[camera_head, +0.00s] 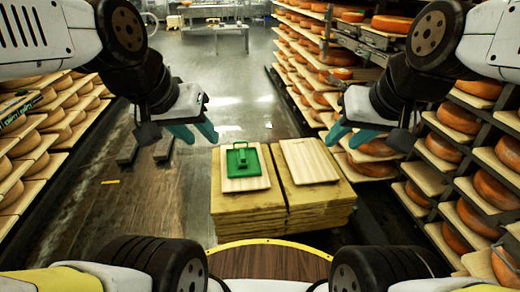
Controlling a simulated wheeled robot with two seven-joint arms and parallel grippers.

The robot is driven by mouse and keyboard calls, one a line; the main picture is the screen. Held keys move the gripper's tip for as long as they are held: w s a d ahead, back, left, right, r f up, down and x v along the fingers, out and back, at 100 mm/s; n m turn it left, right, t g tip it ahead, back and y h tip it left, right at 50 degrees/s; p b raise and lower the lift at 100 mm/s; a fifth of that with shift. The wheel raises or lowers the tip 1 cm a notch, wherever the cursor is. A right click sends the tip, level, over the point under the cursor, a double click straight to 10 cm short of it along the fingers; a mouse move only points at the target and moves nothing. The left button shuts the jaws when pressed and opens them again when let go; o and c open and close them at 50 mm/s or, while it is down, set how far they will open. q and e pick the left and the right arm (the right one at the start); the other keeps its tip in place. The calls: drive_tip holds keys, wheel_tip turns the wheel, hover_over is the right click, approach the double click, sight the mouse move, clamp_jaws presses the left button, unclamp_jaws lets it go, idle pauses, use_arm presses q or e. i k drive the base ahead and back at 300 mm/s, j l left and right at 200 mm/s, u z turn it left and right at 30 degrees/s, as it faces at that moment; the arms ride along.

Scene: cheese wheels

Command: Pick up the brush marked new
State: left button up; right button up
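No marking on the brush is legible from here. My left gripper (195,132), with teal fingertips, hangs up and to the left of the brush; its fingers look apart and nothing shows between them. My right gripper (350,136) is up and to the right of the stack, fingers also apart and empty. Neither gripper touches the brush.
A second pale board (310,161) lies bare on the right half of the stack. Shelves of orange cheese wheels (458,118) stand on the right, and shelves of paler wheels (25,144) on the left. A metal table (216,30) stands far back. The aisle floor behind the stack is clear.

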sight(242, 156)
drive_tip(key=u, duration=0.3)
drive_tip(key=z, duration=3.15)
drive_tip(key=u, duration=3.1)
drive_tip(key=i+z, duration=0.25)
drive_tip(key=i, duration=0.25)
drive_tip(key=i+j+z, duration=0.25)
drive_tip(key=i, duration=0.2)
drive_tip(key=i+j+z, duration=0.1)
drive_tip(key=i+z, duration=0.15)
drive_tip(key=i, duration=0.2)
